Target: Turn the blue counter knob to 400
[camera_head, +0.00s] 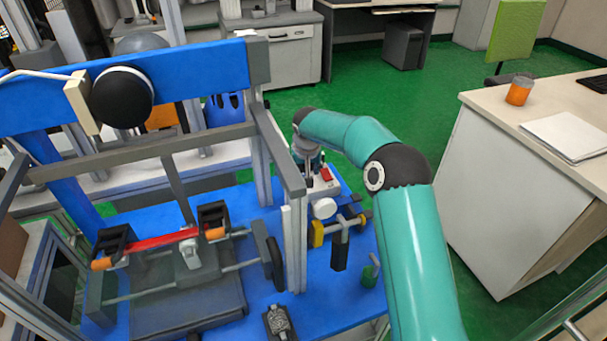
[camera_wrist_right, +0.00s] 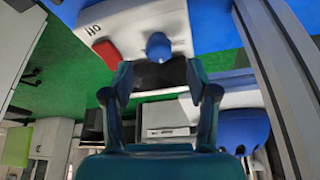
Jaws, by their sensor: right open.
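The blue counter knob (camera_wrist_right: 158,46) sits on a white counter box (camera_wrist_right: 178,17) in the right wrist view. A red switch (camera_wrist_right: 106,51) and a label reading "Off" are beside it. My right gripper (camera_wrist_right: 160,76) is open, with its two fingers pointing toward the knob and apart from each other. The knob shows just beyond the fingertips, between them and not visibly gripped. In the head view the right gripper (camera_head: 308,163) is over the counter box (camera_head: 321,187), and the knob is hidden there. The counter reading is not visible. My left gripper is not in view.
A drop tower frame (camera_head: 296,235) of grey posts and a blue beam (camera_head: 205,72) stands left of my right arm. A blue table (camera_head: 335,300) carries a clamp fixture with a red bar (camera_head: 162,241). A white desk (camera_head: 500,200) stands to the right.

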